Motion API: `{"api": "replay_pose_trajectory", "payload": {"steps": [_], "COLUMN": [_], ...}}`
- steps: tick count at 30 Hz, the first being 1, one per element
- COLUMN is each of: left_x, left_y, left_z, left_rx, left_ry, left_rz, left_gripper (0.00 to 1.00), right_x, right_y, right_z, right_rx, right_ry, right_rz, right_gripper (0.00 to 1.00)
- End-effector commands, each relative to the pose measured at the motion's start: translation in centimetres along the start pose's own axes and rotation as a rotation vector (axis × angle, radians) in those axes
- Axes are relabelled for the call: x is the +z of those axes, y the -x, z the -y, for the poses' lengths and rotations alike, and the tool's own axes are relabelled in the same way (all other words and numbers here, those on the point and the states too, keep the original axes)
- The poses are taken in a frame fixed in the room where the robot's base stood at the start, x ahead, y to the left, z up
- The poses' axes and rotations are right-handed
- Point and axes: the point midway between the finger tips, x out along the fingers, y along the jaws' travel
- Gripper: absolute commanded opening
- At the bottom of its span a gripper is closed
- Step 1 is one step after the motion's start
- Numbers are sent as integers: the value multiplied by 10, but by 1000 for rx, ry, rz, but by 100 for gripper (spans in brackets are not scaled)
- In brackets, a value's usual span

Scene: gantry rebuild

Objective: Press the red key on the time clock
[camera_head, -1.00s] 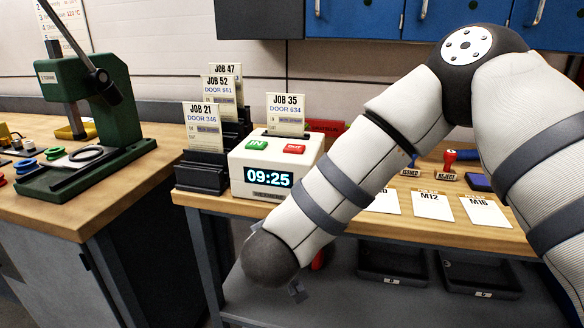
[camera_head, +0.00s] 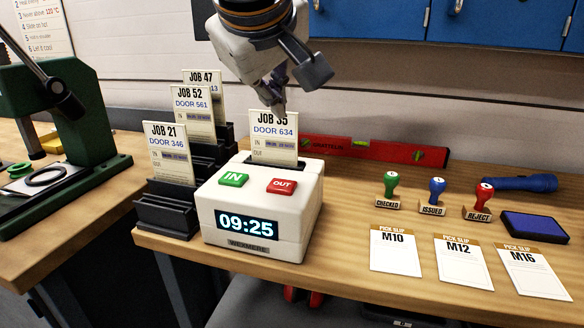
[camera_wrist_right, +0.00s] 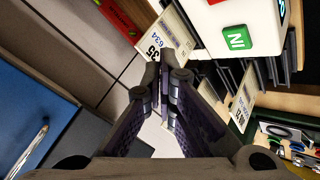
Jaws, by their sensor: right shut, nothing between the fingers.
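The white time clock (camera_head: 262,243) stands on the wooden bench, its display reading 09:25. On its sloped top are the red OUT key (camera_head: 282,187) and the green IN key (camera_head: 233,179). The JOB 35 card (camera_head: 273,140) stands upright in the slot behind them. My right gripper (camera_head: 277,106) points down, shut and empty, at the card's top edge, above and behind the red key; I cannot tell whether it touches the card. In the right wrist view its fingertips (camera_wrist_right: 158,68) are together beside the card, with the IN key to their right. My left gripper is out of view.
A rack with several job cards (camera_head: 166,154) stands left of the clock. A red level (camera_head: 374,151) lies behind it. Stamps (camera_head: 433,196), an ink pad (camera_head: 535,227) and pick slips (camera_head: 464,262) lie to the right. A green press (camera_head: 88,130) stands at left.

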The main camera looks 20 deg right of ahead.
Motion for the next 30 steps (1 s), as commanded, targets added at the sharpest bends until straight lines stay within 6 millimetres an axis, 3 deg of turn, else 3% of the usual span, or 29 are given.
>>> {"api": "replay_pose_trajectory", "payload": {"steps": [13, 30], "left_x": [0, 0], "left_y": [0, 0], "left_z": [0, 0], "left_rx": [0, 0], "left_ry": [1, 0], "left_rz": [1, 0], "left_gripper": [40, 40], "right_x": [2, 40], "right_y": [-3, -55], "right_z": [2, 40], "right_rx": [0, 1], "right_ry": [2, 1], "right_rz": [0, -1], "right_gripper": [0, 0]}}
